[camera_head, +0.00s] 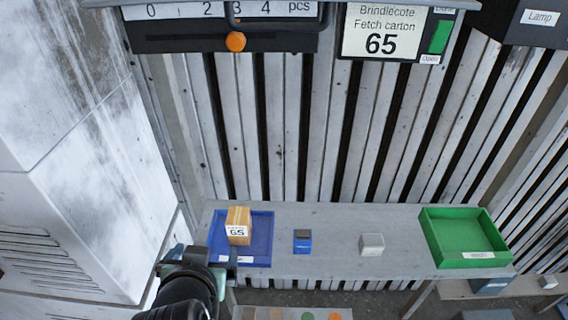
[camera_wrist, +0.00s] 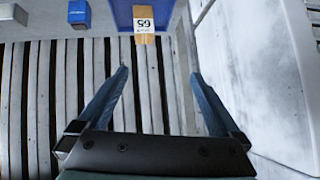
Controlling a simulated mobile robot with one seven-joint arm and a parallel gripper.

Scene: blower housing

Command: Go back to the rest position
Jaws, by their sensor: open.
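My gripper (camera_wrist: 158,82) is open, with its two blue-grey fingers spread wide and nothing between them in the wrist view. In the head view my gripper and arm (camera_head: 190,268) are at the lower left, in front of the table's left end. A wooden carton with a "65" label (camera_head: 238,224) sits in the blue tray (camera_head: 262,250); it also shows at the top of the wrist view (camera_wrist: 144,20), ahead of the fingers. The fingertips look apart from the carton and the tray.
The grey table (camera_head: 330,262) also holds a small blue box (camera_head: 302,242), a white box (camera_head: 371,244) and an empty green tray (camera_head: 463,238). A sign (camera_head: 384,32) above reads "Fetch carton 65". A white cabinet (camera_head: 80,150) stands close on the left.

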